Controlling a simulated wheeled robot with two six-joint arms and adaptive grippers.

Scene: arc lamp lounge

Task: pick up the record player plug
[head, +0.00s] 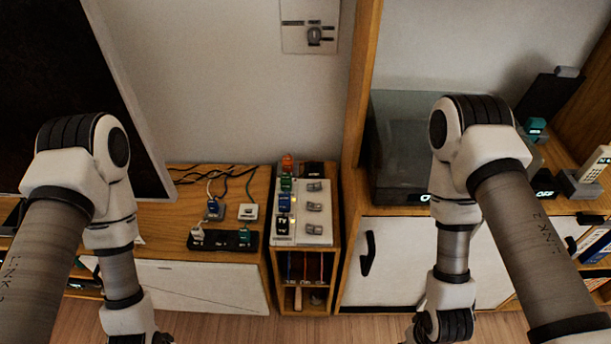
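I cannot tell which item is the record player plug, as the labels are too small to read. A black power strip (222,241) with a white plug-like piece (197,230) at its left end lies on the low wooden cabinet. Behind it are a blue plug-like block (215,209) and a white one (248,212), near loose cables. A dark smoky box (397,140), possibly the record player, stands on the right cabinet. My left gripper (152,339) and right gripper (424,329) are low at the picture's bottom, partly cut off, away from these plugs. Their fingers do not show clearly.
A white panel (302,237) carries a column of coloured blocks and several grey pieces, above a small open shelf. A wooden upright (356,90) divides the cabinets. A dark screen (60,90) stands left. A white handset (593,163) stands at right.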

